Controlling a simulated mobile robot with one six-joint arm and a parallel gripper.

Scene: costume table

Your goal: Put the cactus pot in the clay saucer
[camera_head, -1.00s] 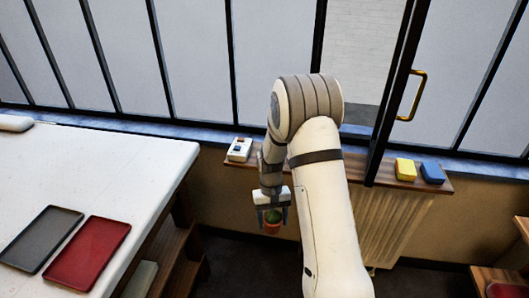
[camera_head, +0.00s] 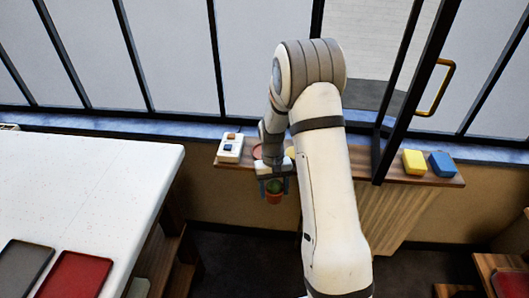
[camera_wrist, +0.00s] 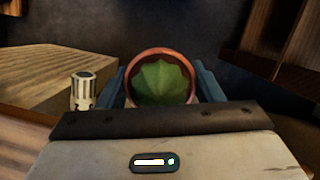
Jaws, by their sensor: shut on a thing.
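The cactus pot (camera_head: 274,198) is a small terracotta pot with a round green cactus, held upright between the fingers of my gripper (camera_head: 274,187). In the wrist view the pot's rim (camera_wrist: 134,74) and the ribbed cactus (camera_wrist: 161,82) show from above, between the two blue-grey fingers of my gripper (camera_wrist: 162,88). A reddish-brown round edge, likely the clay saucer (camera_head: 257,151), shows on the wooden sill behind my gripper. My wrist hides most of it. The pot hangs in front of the sill and apart from it, over the dark floor.
The wooden sill (camera_head: 395,178) also bears a white device (camera_head: 230,148), a yellow block (camera_head: 414,162) and a blue block (camera_head: 442,164). A radiator (camera_head: 390,220) is below it. A white table (camera_head: 90,190) with grey (camera_head: 22,266) and red (camera_head: 75,275) trays stands left.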

